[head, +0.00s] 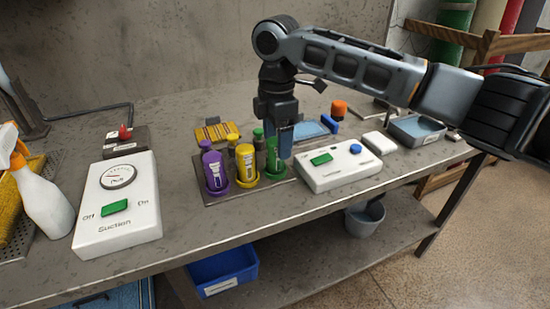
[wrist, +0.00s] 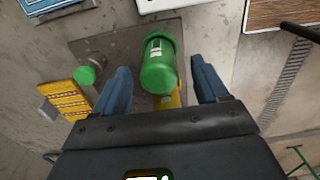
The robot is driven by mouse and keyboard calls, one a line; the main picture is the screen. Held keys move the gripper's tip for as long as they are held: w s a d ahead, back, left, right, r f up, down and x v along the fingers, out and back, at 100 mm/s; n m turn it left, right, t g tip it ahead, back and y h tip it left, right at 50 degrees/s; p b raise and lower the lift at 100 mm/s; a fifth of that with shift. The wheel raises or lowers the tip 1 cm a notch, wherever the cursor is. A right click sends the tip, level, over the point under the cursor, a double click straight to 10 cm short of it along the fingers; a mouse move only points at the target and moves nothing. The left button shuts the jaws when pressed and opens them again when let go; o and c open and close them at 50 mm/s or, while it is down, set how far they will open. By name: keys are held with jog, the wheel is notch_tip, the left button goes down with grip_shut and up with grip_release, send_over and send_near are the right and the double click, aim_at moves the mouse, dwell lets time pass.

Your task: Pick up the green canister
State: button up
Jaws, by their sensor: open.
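The green canister (wrist: 158,65) stands in the wrist view between my two blue fingers, with a gap on each side. In the head view the green canister (head: 275,160) stands at the right end of a row, partly hidden by my finger. My gripper (head: 279,140) is open above and around its upper part, pointing down. In the wrist view my gripper (wrist: 160,85) has its fingers spread and holds nothing.
A yellow canister (head: 246,163) and a purple canister (head: 214,170) stand just left of it on a dark tray (head: 230,193). A white control box (head: 335,173) sits close on the right. A green-capped item (wrist: 86,76) stands behind. Bare bench lies in front.

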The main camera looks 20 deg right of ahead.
aim_at(275, 153)
notch_tip(275, 153, down, 6)
jog(key=shift+w+a+r+p, duration=0.1)
jog(key=shift+a+r+p, duration=0.1)
jog(key=shift+p, duration=0.1)
jog(key=shift+c, duration=0.3)
jog(key=c, duration=1.1)
jog(key=shift+r, duration=0.1)
jog(key=shift+c, duration=0.2)
jog(key=shift+r, duration=0.6)
notch_tip(275, 153, up, 3)
jog(key=shift+b, duration=0.3)
jog(key=s+d+r, duration=0.6)
jog(key=s, duration=0.4)
jog(key=shift+r+b, duration=0.3)
jog(key=shift+r, duration=0.05)
